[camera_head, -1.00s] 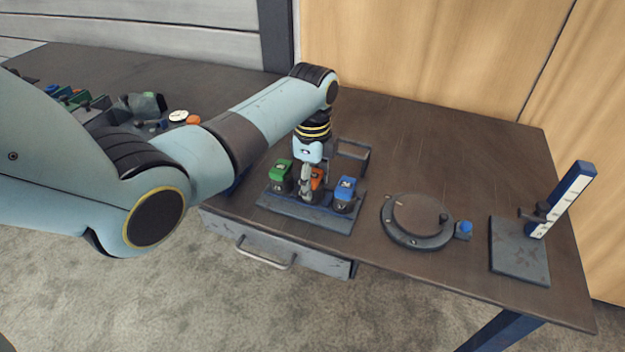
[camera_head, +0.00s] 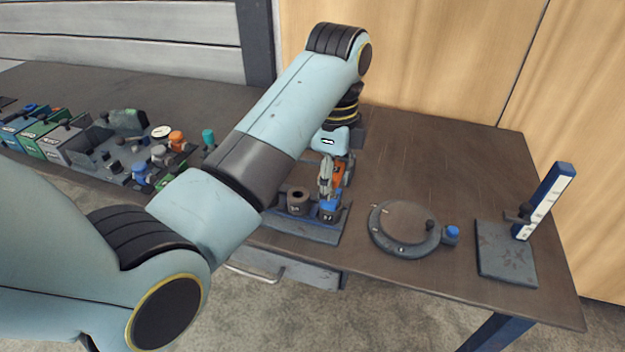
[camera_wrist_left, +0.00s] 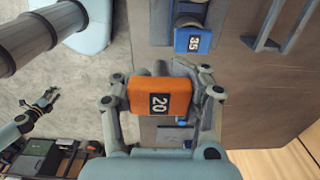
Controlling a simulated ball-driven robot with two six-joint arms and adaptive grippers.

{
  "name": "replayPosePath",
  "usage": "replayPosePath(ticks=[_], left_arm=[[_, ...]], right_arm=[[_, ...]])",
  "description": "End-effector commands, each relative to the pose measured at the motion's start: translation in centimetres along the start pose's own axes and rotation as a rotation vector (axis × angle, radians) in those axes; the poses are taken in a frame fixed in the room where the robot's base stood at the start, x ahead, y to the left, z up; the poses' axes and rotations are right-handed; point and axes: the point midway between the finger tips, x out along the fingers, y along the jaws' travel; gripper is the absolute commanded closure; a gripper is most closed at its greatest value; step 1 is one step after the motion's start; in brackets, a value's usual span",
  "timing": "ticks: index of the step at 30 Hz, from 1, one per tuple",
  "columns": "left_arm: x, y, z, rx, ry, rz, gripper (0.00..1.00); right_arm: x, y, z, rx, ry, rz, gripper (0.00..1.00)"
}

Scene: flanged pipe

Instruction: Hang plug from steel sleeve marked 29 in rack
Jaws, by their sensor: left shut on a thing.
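My left gripper (camera_head: 326,190) is shut on an orange plug (camera_head: 338,172) and holds it above the sleeve stand. In the wrist view the plug (camera_wrist_left: 160,104) carries a black label that seems to read 20. A steel sleeve (camera_head: 298,200) stands in the stand with its top hole open; its marking is too small to read. A blue plug (camera_head: 329,209) sits to its right; it shows label 35 in the wrist view (camera_wrist_left: 193,41). A dark bar frame (camera_wrist_left: 270,25), perhaps the rack, is mostly hidden in the head view. A small gripper (camera_wrist_left: 48,98), apparently my right one, shows at left.
The sleeve stand (camera_head: 300,229) is at the table's front edge. A round dial-like fixture (camera_head: 405,230) and a base with a blue upright (camera_head: 546,200) stand to the right. A crowded tray (camera_head: 120,150) lies at left. The back right of the table is clear.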

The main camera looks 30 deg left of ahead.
Motion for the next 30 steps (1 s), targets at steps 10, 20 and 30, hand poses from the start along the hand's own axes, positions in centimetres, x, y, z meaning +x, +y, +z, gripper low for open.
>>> replayPosePath(ticks=[10, 20, 30], left_arm=[[-2.4, 1.2, -2.0, 0.0, 0.0, 0.0, 1.0], [-4.5, 1.2, -2.0, 0.0, -0.001, 0.001, 1.0], [-6.7, 1.2, -2.0, 0.0, -0.001, 0.001, 1.0]], right_arm=[[-1.1, 0.1, -0.1, 0.0, 0.001, 0.0, 0.6], [-4.1, 0.3, -0.5, 0.0, 0.002, 0.0, 0.6], [-7.0, 0.4, -0.8, 0.001, 0.002, -0.001, 0.6]])
